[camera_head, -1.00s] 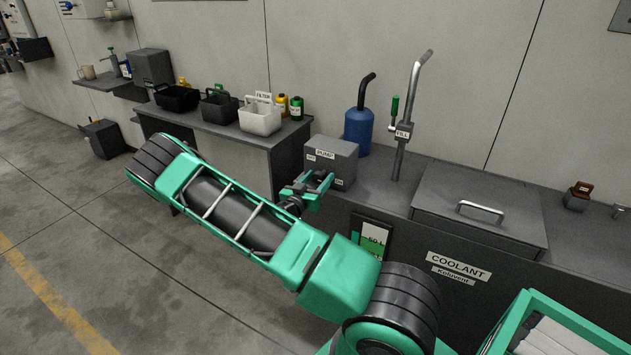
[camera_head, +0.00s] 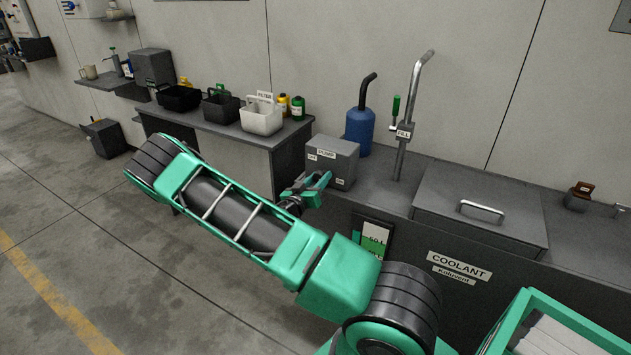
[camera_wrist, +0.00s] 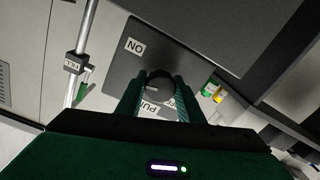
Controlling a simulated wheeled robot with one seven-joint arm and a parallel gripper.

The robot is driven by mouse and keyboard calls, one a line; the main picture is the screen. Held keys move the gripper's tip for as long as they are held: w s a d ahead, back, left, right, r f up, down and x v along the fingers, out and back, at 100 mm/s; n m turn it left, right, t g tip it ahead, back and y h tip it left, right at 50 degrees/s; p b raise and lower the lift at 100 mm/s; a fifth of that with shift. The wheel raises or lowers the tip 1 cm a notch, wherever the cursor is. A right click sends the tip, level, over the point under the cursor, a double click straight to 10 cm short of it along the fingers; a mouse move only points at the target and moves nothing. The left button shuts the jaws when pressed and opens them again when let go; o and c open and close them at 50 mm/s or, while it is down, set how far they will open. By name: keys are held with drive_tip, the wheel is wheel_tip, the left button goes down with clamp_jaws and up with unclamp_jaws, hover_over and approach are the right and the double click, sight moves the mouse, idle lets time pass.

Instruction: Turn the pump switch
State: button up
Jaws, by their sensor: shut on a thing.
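The grey pump box (camera_head: 338,160) stands on the coolant cabinet, with a PUMP label and OFF and ON labels on its front. In the wrist view its face (camera_wrist: 124,72) fills the middle, with the ON label (camera_wrist: 135,46) at upper left and the PUMP label (camera_wrist: 149,107) partly hidden below. The dark round pump switch (camera_wrist: 158,82) sits between my fingers. My gripper (camera_head: 316,185) is at the front of the box, and its two green fingers (camera_wrist: 156,92) are shut on the switch. In the head view my gripper hides the switch. I cannot tell which label the switch points to.
A blue canister (camera_head: 360,126) stands behind the box, and the upright FILL pipe (camera_head: 410,110) to its right. Bins and bottles stand on a side bench (camera_head: 218,130) at left. A lid with a handle (camera_head: 480,205) lies to the right.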

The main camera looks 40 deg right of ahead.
drive_tip(key=n, duration=0.3)
drive_tip(key=shift+w+d+n, duration=0.1)
drive_tip(key=shift+d+n, duration=0.15)
drive_tip(key=shift+n, duration=0.05)
drive_tip(key=n, duration=0.4)
drive_tip(key=shift+a+f+n, duration=0.1)
drive_tip(key=shift+n, duration=0.2)
drive_tip(key=n, duration=0.4)
drive_tip(key=shift+f+n+g, duration=0.1)
drive_tip(key=shift+n+g, duration=0.2)
drive_tip(key=shift+n, duration=1.3)
drive_tip(key=shift+a, duration=0.1)
drive_tip(key=o, duration=1)
drive_tip(key=shift+o, duration=0.3)
